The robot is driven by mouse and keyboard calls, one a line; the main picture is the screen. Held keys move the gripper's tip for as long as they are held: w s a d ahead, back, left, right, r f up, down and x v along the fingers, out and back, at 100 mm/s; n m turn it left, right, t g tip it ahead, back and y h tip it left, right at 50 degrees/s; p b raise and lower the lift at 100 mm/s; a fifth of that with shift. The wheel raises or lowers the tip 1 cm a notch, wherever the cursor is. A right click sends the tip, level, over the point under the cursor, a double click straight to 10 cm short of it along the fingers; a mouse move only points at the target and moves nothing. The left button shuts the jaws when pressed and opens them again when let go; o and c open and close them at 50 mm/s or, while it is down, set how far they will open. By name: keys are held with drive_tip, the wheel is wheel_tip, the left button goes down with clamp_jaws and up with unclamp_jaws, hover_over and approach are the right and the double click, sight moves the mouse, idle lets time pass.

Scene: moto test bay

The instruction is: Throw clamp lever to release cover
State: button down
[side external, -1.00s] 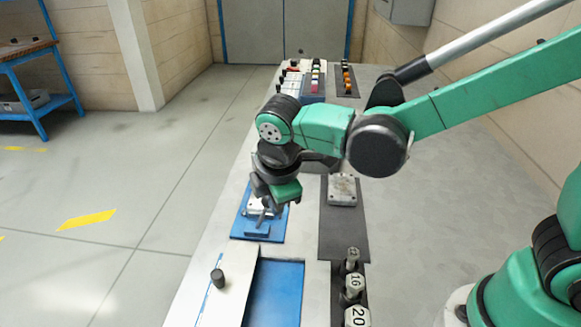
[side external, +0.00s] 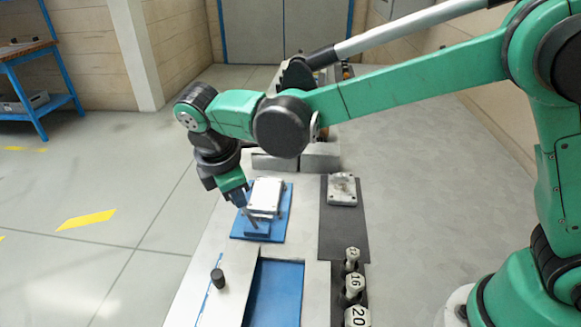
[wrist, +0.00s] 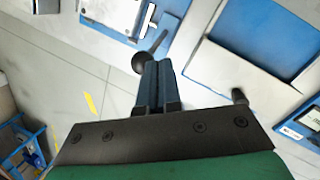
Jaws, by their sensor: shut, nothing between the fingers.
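A pale metal block (side external: 266,196), seemingly the cover, sits on a blue base plate (side external: 277,232) on the bench; part of the block shows at the top of the wrist view (wrist: 128,10). The clamp lever (wrist: 153,47) is a thin grey rod with a black ball knob (wrist: 139,62). In the side view the lever (side external: 249,215) slants up beside the block, its top partly hidden by my gripper. My gripper (side external: 240,199) is shut and empty at the block's left. In the wrist view its fingertips (wrist: 157,66) are right beside the knob; I cannot tell whether they touch.
A metal part (side external: 342,188) lies on a dark mat (side external: 343,235) to the right. Numbered sockets (side external: 354,283) stand in front of it. A black knob (side external: 217,278) stands beside a blue recess (side external: 278,290) at the front. Open floor lies left of the bench.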

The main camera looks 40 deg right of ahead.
drive_tip(key=shift+r, duration=0.75)
drive_tip(key=s+a+r, duration=0.2)
drive_tip(key=a+r, duration=0.3)
drive_tip(key=r, duration=0.5)
drive_tip(key=shift+a, duration=0.35)
